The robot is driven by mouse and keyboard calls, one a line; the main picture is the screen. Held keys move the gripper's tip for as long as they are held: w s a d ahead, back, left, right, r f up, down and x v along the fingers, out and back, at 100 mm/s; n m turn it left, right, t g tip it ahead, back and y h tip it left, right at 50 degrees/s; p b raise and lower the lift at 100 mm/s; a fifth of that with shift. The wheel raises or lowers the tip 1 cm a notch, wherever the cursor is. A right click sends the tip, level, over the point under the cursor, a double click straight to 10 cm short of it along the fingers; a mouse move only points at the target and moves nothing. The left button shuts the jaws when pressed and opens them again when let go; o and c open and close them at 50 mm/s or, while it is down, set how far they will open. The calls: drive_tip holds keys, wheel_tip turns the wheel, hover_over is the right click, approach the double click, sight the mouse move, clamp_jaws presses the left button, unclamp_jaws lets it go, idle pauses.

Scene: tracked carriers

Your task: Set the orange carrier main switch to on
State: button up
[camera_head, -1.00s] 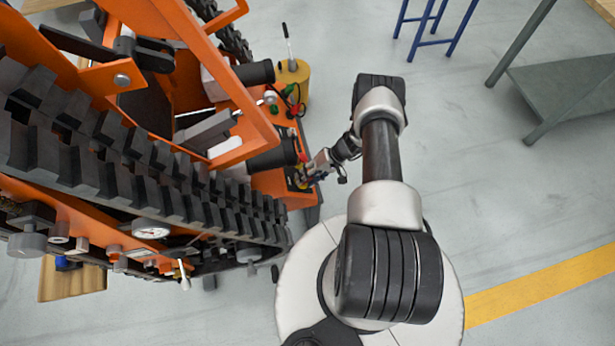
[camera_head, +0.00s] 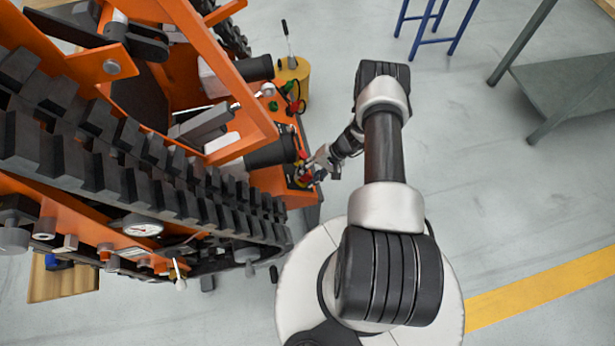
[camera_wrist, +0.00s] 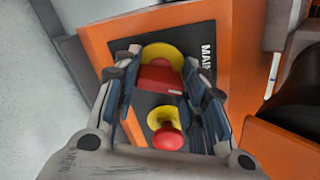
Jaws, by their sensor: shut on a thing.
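The orange carrier (camera_head: 262,105) fills the left of the head view, with its control panel at its right end. In the wrist view a black plate (camera_wrist: 195,62) lettered "MAIN" lies on the orange panel (camera_wrist: 110,42). The red main switch handle (camera_wrist: 160,77) sits on a yellow disc on this plate, between the fingers of my gripper (camera_wrist: 160,85). The fingers are shut on the handle from both sides. In the head view my gripper (camera_head: 318,165) reaches the panel, and the handle is too small there to read its setting.
A red mushroom button (camera_wrist: 168,138) on a yellow base stands close below the switch, between my fingers. A dark cylinder (camera_wrist: 295,105) is at the right. The floor to the right is clear up to a grey table (camera_head: 565,85).

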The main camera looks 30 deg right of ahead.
drive_tip(key=m+b, duration=0.3)
drive_tip(key=m, duration=0.3)
drive_tip(key=shift+f, duration=0.1)
drive_tip(key=m+b, duration=0.1)
drive_tip(key=m, duration=0.5)
drive_tip(key=shift+m, duration=0.4)
drive_tip(key=o, duration=1.1)
drive_tip(key=shift+c, duration=0.2)
drive_tip(key=v, duration=1.2)
drive_tip(key=shift+d, duration=0.1)
